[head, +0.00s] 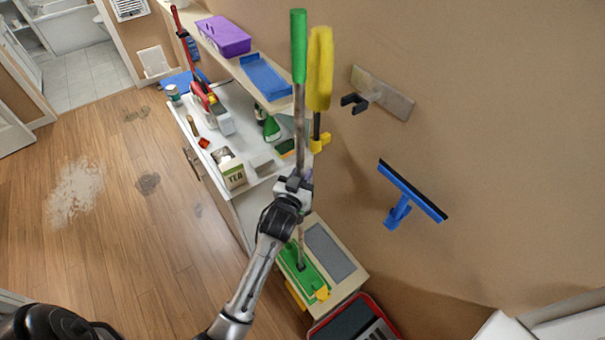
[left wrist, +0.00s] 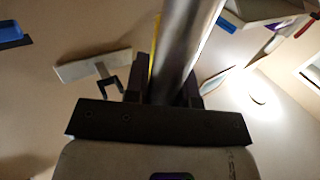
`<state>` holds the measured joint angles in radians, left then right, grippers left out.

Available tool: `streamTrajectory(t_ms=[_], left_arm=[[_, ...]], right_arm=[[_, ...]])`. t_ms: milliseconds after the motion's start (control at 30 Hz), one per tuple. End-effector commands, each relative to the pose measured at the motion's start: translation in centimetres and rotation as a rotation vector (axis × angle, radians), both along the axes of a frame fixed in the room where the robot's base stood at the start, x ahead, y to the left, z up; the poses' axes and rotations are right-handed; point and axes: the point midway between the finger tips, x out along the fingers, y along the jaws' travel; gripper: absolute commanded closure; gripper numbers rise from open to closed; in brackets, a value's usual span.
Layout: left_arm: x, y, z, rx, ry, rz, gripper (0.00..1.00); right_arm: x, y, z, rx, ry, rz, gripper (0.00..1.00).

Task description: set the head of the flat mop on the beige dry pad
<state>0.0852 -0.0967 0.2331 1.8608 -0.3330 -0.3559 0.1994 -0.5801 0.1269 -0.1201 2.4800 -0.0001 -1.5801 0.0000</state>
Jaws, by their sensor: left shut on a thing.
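The flat mop has a green grip (head: 299,45), a metal pole (head: 300,120) and a green flat head (head: 309,274). My left gripper (head: 293,186) is shut around the pole, which stands nearly upright; the pole also shows close up in the left wrist view (left wrist: 185,50). The head is low, over the left part of a beige board (head: 352,284) with a grey rectangle (head: 330,252) on its right part. I cannot tell whether the head touches the board. The surface under the head is hidden, and no separate beige pad can be made out. My right gripper is not in view.
A yellow duster (head: 320,70) is close beside the pole. A wall holder (head: 355,102) and a blue squeegee (head: 410,190) are on the wall to the right. A red-rimmed tray (head: 393,325) stands below the board. A cluttered white counter (head: 235,140) lies to the left.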

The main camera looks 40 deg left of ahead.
Motion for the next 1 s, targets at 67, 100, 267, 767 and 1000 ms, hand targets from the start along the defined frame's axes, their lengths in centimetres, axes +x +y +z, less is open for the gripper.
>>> streamTrajectory(t_ms=[67, 100, 267, 767, 1000], left_arm=[[0.02, 0.0, 0.15, 0.001, -0.005, 0.0, 1.0], [0.02, 0.0, 0.11, 0.001, -0.005, 0.0, 1.0], [0.02, 0.0, -0.02, 0.001, -0.005, 0.0, 1.0], [0.01, 0.0, -0.26, 0.001, -0.002, 0.0, 0.46], [-0.3, -0.11, -0.56, -0.001, 0.004, 0.0, 0.46]], right_arm=[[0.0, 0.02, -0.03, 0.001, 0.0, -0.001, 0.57], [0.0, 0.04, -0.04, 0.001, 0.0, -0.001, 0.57], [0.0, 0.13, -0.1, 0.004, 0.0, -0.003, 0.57], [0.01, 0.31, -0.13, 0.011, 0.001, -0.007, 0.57], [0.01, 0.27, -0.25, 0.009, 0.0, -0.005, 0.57]])
